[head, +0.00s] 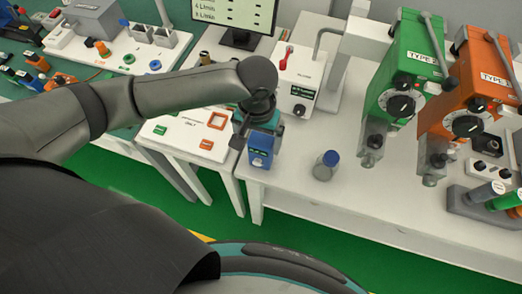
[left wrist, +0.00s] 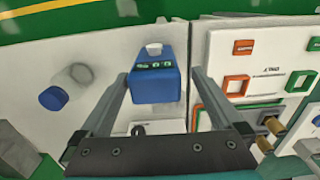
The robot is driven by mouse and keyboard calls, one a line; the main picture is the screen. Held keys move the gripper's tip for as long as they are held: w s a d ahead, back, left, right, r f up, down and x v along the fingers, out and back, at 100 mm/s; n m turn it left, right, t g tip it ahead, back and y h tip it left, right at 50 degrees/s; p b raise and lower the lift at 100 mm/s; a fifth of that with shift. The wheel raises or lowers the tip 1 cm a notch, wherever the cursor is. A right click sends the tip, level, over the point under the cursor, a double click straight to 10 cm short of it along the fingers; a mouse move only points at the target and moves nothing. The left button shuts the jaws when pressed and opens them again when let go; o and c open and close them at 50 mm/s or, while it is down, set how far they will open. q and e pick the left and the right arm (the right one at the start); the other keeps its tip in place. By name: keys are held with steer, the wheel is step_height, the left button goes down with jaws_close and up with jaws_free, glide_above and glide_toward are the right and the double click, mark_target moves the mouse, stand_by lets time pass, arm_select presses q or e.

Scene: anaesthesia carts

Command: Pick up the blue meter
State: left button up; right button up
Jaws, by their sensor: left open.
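The blue meter (head: 260,150) stands on the white table, near the table's left front edge. It is a small blue box with a dark, green-lit display strip and a pale knob, seen clearly in the left wrist view (left wrist: 156,84). My left gripper (head: 262,122) is over the meter and hides its upper part in the head view. In the left wrist view its two fingers (left wrist: 159,76) are apart, one on each side of the meter, with a gap on both sides. The depth of the fingers along the meter is hard to tell. My right gripper is not in view.
Green (head: 405,75) and orange (head: 470,85) vaporizers stand to the right. A white panel with coloured square frames (head: 190,130) lies left.

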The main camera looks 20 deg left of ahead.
mark_target(261, 154)
arm_select(q)
steer(key=f, duration=0.4)
steer(key=f+b, duration=0.1)
steer(key=f, duration=0.2)
steer(key=shift+w+d+f, duration=0.1)
steer(key=shift+w+d, duration=0.15)
steer(key=shift+d, duration=0.05)
jaws_close()
stand_by(0.6)
